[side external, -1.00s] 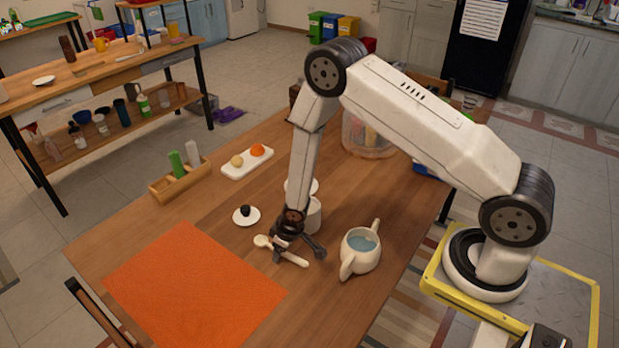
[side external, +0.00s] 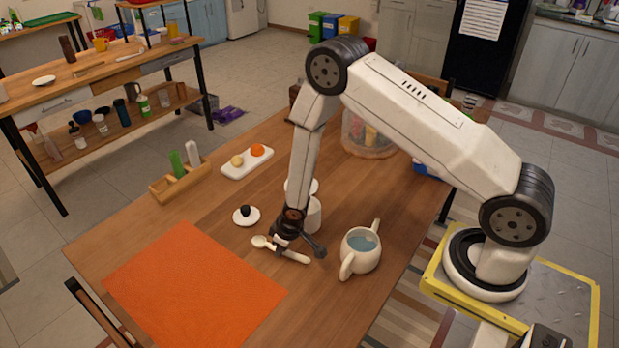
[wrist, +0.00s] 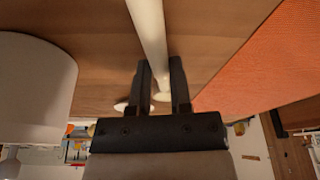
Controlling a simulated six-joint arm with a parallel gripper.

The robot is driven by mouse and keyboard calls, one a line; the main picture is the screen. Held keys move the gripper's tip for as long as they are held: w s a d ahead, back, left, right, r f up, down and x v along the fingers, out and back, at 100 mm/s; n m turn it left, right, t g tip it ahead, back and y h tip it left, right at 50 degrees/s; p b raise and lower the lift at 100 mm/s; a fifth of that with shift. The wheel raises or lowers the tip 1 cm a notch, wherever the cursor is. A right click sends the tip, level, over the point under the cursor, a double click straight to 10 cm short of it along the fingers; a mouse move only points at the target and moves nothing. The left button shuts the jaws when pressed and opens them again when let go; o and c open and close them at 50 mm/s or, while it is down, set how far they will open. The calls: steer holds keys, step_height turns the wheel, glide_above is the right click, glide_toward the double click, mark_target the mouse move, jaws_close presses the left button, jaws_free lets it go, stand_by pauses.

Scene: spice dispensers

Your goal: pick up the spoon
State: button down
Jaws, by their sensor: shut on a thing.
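The white spoon (side external: 294,256) lies low at the table top, between the orange mat and the teapot, its bowl end pointing left. My gripper (side external: 286,248) is down at it, with its fingers shut on the spoon's handle. In the wrist view the pale spoon handle (wrist: 149,35) runs between the two dark fingers of my gripper (wrist: 161,78). I cannot tell whether the spoon touches the table.
An orange mat (side external: 190,285) lies at front left. A white teapot with bluish liquid (side external: 361,250) stands close on the right. A white canister (side external: 313,214) stands just behind my gripper. A small lid (side external: 246,216) lies to the left.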

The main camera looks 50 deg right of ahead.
steer(key=shift+r, duration=1.55)
steer(key=s+r, duration=0.9)
steer(key=s, duration=0.5)
steer(key=shift+d+r, duration=0.25)
steer(key=shift+r, duration=0.1)
steer(key=w+d+r+m, duration=0.1)
steer(key=w+r+m, duration=0.1)
steer(key=w+r, duration=0.7)
steer(key=shift+w+d+r+h, duration=0.15)
steer(key=shift+w+r+h, duration=0.2)
steer(key=shift+w, duration=0.5)
steer(key=shift+d+f, duration=0.15)
steer(key=shift+d, duration=0.05)
